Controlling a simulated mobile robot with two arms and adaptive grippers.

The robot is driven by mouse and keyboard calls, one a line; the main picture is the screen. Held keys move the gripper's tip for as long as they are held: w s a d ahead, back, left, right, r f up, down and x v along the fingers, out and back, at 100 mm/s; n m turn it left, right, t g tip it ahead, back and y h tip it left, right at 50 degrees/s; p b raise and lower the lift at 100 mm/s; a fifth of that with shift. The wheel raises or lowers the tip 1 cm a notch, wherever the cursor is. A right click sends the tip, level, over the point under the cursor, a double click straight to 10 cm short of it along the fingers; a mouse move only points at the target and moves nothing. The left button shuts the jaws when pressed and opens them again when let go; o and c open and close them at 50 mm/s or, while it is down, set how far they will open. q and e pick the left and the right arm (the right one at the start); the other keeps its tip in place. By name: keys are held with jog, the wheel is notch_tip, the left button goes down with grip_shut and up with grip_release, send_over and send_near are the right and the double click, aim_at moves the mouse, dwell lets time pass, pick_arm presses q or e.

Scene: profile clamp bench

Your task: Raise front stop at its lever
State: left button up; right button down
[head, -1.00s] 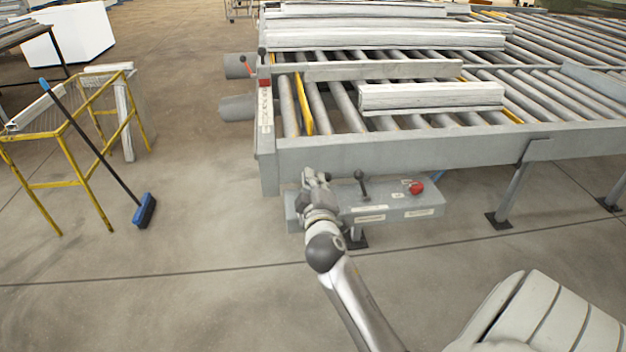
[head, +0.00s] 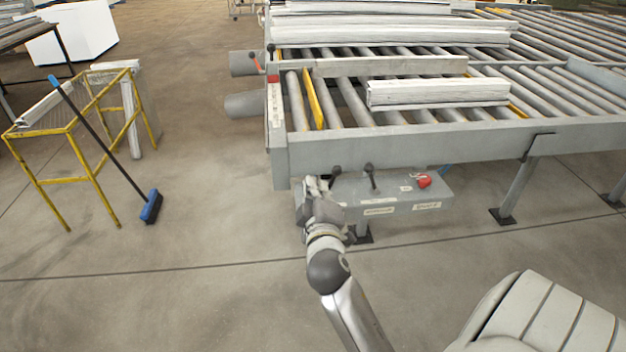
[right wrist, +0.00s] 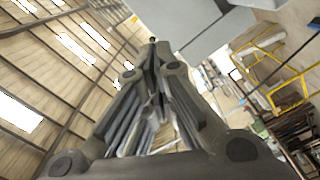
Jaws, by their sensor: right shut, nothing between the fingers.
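In the head view a grey control box (head: 400,197) stands below the front rail of the roller table. It has two black-knobbed levers: one (head: 337,171) close to the right of my right gripper's tip, the other (head: 371,178) further right. The labels are too small to read, so I cannot tell which lever belongs to the front stop. My right gripper (head: 317,186) is shut and empty at the box's left end. In the right wrist view its closed fingers (right wrist: 153,60) end near a small dark knob (right wrist: 152,40); contact is unclear. My left gripper is out of view.
A red button (head: 424,181) sits at the box's right. The front rail (head: 420,146) runs just above and behind the box. White profiles (head: 438,95) and a yellow plate (head: 313,98) are on the rollers. A yellow rack (head: 88,177) and broom (head: 150,207) stand left; the floor between is clear.

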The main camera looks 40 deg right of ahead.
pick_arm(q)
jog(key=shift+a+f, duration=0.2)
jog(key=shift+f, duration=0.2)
pick_arm(e)
jog(key=shift+a+v, duration=0.25)
jog(key=shift+v, duration=1.4)
jog(key=shift+w+r, duration=0.15)
